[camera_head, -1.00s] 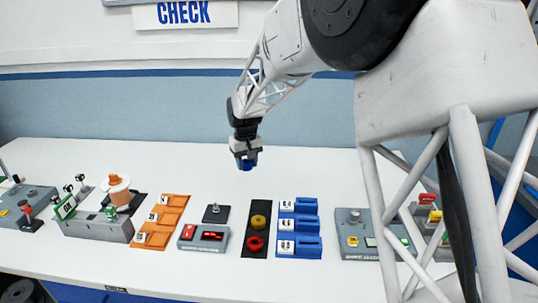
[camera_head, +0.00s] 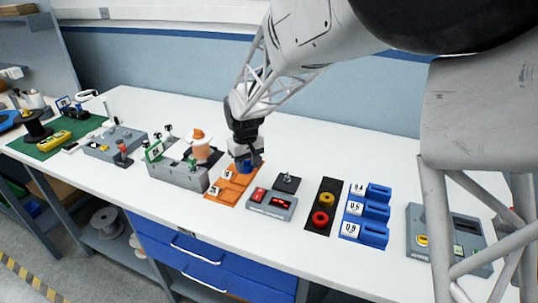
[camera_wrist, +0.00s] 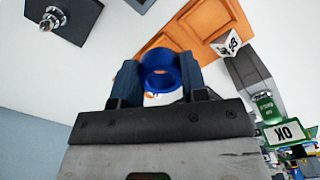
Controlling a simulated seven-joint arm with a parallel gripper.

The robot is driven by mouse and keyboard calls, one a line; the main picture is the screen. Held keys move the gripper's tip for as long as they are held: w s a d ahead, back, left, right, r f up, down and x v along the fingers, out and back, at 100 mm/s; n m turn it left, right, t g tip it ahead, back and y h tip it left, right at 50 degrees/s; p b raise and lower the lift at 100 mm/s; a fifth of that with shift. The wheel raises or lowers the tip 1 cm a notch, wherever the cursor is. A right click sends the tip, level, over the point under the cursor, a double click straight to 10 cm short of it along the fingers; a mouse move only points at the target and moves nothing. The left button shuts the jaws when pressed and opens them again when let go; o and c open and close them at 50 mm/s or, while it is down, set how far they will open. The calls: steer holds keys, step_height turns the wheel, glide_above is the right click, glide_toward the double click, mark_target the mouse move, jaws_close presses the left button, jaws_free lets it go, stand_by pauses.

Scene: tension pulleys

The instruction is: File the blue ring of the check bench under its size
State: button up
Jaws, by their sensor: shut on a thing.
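My gripper (camera_head: 246,163) is shut on the blue ring (camera_wrist: 160,68). In the wrist view the ring sits between the two dark fingertips, its hole visible. In the head view the ring (camera_head: 245,167) is a small blue patch below the fingers, at the far end of the orange stepped holder (camera_head: 222,197). I cannot tell whether it touches the holder. The orange holder has several compartments with white number labels, too small to read surely. The blue stepped holder (camera_head: 375,210) at the right has labels that look like 0.4, 0.6 and 0.8.
A grey gauge (camera_head: 271,204) with a red display stands right of the orange holder, a black plate with a post (camera_head: 288,183) behind it. A black mat (camera_head: 327,190) bears a yellow and a red ring. A grey machine with an orange spool (camera_head: 200,143) stands close left.

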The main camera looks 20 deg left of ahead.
steer(key=n, duration=0.1)
glide_above(230, 196)
steer(key=shift+f, duration=0.4)
steer(key=shift+f, duration=0.2)
steer(key=shift+f, duration=2.2)
steer(key=shift+f, duration=0.8)
stand_by(0.8)
steer(key=o, duration=1.4)
steer(key=shift+r, duration=0.1)
step_height(230, 196, up, 8)
stand_by(0.9)
stand_by(0.4)
